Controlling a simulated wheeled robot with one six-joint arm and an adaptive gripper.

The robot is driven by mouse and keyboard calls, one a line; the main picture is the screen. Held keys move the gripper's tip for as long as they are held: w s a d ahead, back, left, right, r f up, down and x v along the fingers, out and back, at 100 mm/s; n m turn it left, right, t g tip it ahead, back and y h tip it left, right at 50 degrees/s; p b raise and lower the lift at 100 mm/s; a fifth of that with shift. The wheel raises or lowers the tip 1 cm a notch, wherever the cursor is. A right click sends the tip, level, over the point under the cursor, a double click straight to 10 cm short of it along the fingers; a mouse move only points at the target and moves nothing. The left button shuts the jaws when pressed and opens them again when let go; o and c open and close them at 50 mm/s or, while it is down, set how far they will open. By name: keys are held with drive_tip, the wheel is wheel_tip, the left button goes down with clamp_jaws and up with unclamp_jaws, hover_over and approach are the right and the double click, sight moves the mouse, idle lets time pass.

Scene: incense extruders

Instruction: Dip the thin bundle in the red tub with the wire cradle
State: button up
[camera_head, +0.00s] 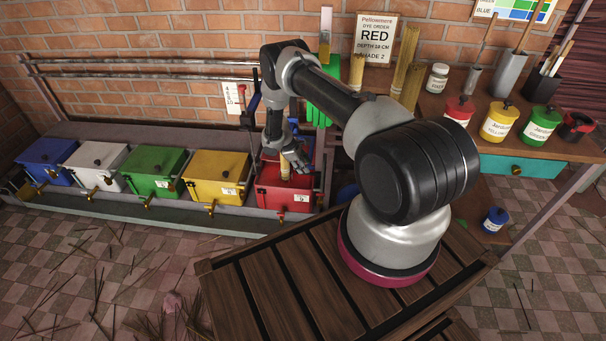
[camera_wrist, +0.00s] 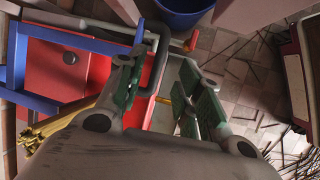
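The red tub (camera_head: 284,196) stands at the right end of the tub row, below my gripper (camera_head: 295,161). A grey bent bar (camera_wrist: 160,52) passes beside the left finger; contact is unclear. A blue frame (camera_wrist: 75,38) crosses the red surface, possibly part of the cradle.
Yellow (camera_head: 217,181), green (camera_head: 153,172), white (camera_head: 94,166) and blue (camera_head: 45,163) tubs stand left. A sign (camera_head: 375,40) reads red, depth 18 cm. Bundles (camera_head: 402,58) and jars (camera_head: 499,122) occupy the right shelf. A blue bucket (camera_wrist: 184,10) is near; sticks litter the floor.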

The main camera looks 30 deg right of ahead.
drive_tip(key=x, duration=0.5)
drive_tip(key=shift+c, duration=0.3)
clamp_jaws()
drive_tip(key=shift+f, duration=0.1)
